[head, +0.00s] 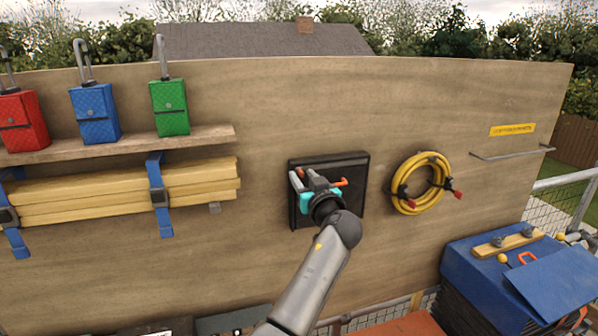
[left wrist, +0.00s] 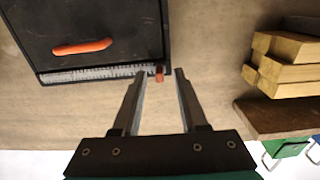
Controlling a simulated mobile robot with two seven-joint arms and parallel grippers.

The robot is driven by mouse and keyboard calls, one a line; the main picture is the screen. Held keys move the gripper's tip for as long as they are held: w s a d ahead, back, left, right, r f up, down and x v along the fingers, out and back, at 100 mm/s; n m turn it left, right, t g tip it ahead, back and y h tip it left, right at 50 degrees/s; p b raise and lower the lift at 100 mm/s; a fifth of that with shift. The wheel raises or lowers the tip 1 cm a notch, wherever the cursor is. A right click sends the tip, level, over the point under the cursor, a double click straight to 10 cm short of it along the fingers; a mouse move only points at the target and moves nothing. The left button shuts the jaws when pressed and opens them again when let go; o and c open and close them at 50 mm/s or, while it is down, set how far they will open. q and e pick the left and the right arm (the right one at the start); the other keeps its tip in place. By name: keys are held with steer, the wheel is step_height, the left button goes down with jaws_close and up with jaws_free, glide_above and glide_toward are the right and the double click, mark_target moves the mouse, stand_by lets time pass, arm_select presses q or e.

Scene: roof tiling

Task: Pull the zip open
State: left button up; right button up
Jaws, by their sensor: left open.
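A black pouch or panel (head: 356,165) is fixed to the wooden board, with an orange handle (head: 340,182) on its front. The left wrist view shows the pouch (left wrist: 110,22), the orange handle (left wrist: 82,47) and a pale toothed zip (left wrist: 95,73) along one edge. A small red-orange zip pull (left wrist: 160,74) is at one end of the zip. My left gripper (head: 303,177) is open in front of the pouch and hides part of it. In the left wrist view its fingertips (left wrist: 160,75) stand either side of the pull with gaps. My right gripper is not in view.
A shelf (head: 130,144) with red, blue and green padlock-like boxes is at the upper left. Strapped timber planks (head: 100,195) are below it. A yellow hose coil (head: 421,183) hangs right of the pouch. A blue box (head: 470,262) with tools stands at lower right.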

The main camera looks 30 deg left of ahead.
arm_select(q)
steer(key=shift+c, duration=0.3)
jaws_close()
steer(key=shift+r, duration=0.1)
stand_by(1.1)
